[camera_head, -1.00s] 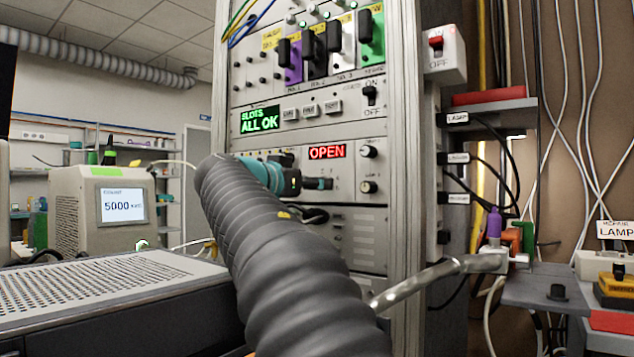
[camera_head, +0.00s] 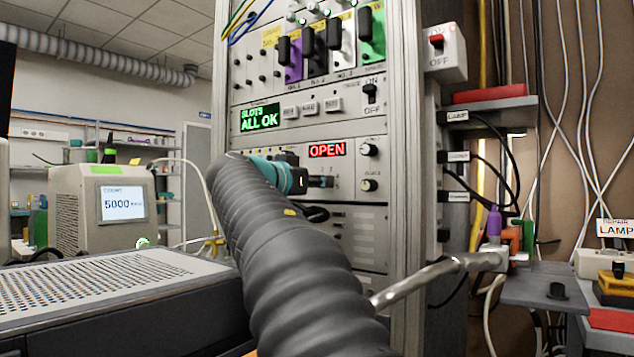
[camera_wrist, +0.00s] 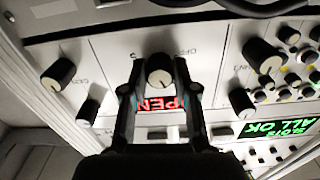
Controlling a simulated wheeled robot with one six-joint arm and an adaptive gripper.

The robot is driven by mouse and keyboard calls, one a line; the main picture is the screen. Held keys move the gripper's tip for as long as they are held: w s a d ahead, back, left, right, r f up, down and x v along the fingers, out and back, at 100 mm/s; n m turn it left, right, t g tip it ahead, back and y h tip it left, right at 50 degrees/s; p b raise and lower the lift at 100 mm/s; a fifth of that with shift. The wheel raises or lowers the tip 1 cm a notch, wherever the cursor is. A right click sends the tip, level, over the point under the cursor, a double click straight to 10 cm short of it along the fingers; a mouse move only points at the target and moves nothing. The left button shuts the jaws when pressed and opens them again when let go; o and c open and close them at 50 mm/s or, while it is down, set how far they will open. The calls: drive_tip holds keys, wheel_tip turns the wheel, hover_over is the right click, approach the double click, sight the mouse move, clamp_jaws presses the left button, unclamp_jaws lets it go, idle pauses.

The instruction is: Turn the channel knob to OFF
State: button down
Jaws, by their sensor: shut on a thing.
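The channel knob (camera_wrist: 160,70), dark-sided with a pale face, sits between the two fingers of my gripper (camera_wrist: 160,72) in the wrist view. The fingers are shut on it, one on each side. The knob's pointer is too small to read. A red display (camera_head: 328,150) beside it reads OPEN; it also shows, turned over, behind my fingers in the wrist view (camera_wrist: 172,103). In the head view my gripper (camera_head: 320,182) is at the rack panel just below that display, and it hides most of the knob.
Two small knobs (camera_head: 369,149) (camera_head: 369,185) sit right of the display. Above are a toggle switch (camera_head: 370,95) and a green screen (camera_head: 260,118) reading SLOTS ALL OK. A metal bench unit (camera_head: 110,290) stands at the lower left.

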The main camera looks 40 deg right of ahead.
drive_tip(key=shift+n+p, duration=2.45)
drive_tip(key=shift+n, duration=6.45)
drive_tip(key=c, duration=0.9)
unclamp_jaws()
